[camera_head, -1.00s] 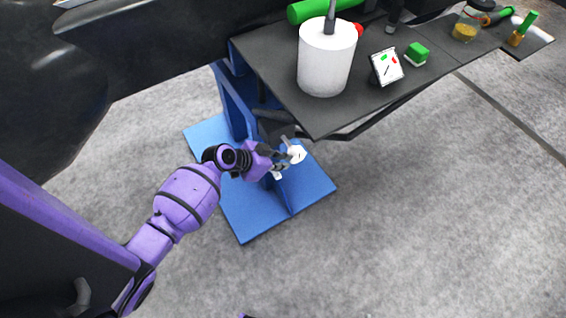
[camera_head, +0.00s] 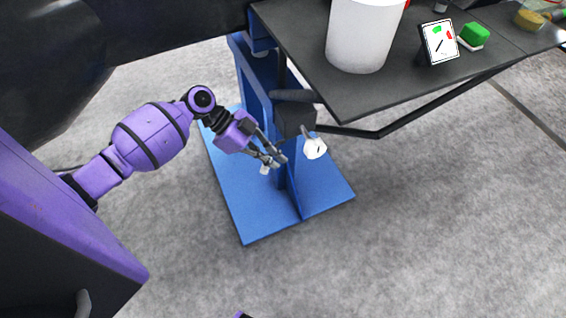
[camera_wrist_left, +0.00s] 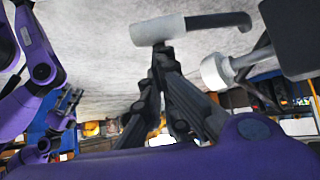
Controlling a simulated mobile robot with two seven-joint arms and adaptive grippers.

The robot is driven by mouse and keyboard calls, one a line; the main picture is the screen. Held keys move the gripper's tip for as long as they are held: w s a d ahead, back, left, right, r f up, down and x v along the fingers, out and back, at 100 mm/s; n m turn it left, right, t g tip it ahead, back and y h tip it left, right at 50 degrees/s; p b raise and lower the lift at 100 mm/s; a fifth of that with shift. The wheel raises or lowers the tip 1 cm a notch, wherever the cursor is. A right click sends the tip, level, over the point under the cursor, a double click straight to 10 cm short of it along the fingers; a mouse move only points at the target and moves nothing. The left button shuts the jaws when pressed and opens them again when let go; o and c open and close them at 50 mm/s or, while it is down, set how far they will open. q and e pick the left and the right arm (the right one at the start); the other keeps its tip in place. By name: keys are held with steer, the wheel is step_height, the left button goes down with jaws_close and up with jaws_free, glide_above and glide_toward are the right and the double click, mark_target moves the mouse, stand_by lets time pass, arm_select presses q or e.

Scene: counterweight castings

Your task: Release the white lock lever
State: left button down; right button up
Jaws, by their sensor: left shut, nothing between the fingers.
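In the head view my left gripper (camera_head: 278,160) is shut and empty, in front of the blue stand's upright. A white knob-like part (camera_head: 314,148) on a short grey arm is just right of its tips, apart from them. A smaller white part (camera_head: 265,170) shows beside the fingers. In the left wrist view a white cylinder (camera_wrist_left: 157,30) on a bent dark rod lies just beyond the shut fingertips; contact is unclear. A round white knob (camera_wrist_left: 215,72) on a metal rod is to the right. I cannot tell which is the lock lever. The right gripper seems to be at left (camera_wrist_left: 68,100), too small to judge.
A dark box (camera_head: 293,118) sits on the blue stand (camera_head: 245,215). Above is a dark shelf (camera_head: 400,88) with a white cylinder (camera_head: 362,35), a small marked card (camera_head: 440,42) and a green block (camera_head: 475,34). A dark bar runs below the shelf. The floor at right is clear.

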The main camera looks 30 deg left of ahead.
arm_select(q)
steer(key=shift+s+a+f, duration=0.1)
steer(key=shift+a+f, duration=0.05)
steer(key=shift+a, duration=0.25)
steer(key=shift+a+r+b, duration=0.2)
steer(key=shift+a+b, duration=0.3)
steer(key=shift+a, duration=0.5)
arm_select(e)
steer(key=shift+s+d+f, duration=0.2)
steer(key=shift+s+f, duration=0.4)
steer(key=shift+f, duration=0.05)
arm_select(q)
steer(key=shift+s+a, duration=0.1)
steer(key=shift+r, duration=0.1)
